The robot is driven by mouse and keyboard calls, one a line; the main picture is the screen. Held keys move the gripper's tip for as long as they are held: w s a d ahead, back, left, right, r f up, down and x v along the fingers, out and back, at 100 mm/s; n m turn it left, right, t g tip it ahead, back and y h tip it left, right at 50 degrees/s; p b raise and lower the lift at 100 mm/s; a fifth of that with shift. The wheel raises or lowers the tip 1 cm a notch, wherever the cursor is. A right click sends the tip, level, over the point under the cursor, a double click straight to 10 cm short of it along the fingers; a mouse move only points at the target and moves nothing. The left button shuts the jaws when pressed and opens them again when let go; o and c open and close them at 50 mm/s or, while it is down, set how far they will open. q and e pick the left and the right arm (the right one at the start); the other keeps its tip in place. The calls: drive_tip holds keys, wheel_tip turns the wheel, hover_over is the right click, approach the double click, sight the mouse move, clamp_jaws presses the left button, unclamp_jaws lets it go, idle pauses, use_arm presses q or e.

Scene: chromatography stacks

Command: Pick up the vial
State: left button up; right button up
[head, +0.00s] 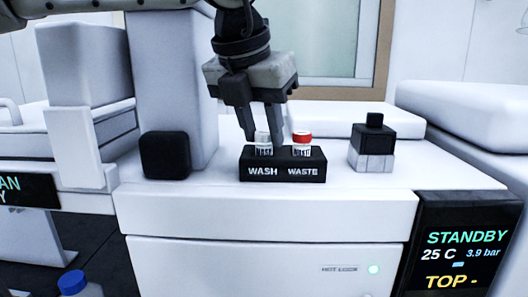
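A small vial with a pale cap (263,143) stands upright in the WASH side of a black two-place rack (283,174). A second vial with a red cap (302,142) stands in the WASTE side. My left gripper (264,140) points down over the WASH vial, with one fingertip on each side of its cap. The fingertips look very close to the vial, but I cannot tell if they touch it. The vial's lower part is hidden in the rack. My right gripper is not in view.
The rack stands on a white instrument top (220,197). A black block (166,155) lies to its left, and a black-and-grey block with a knob (373,146) to its right. A tall white housing (172,70) rises behind left. A status display (462,245) is at lower right.

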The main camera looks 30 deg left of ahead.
use_arm(q)
drive_tip(key=c, duration=0.5)
drive_tip(key=shift+r, duration=0.1)
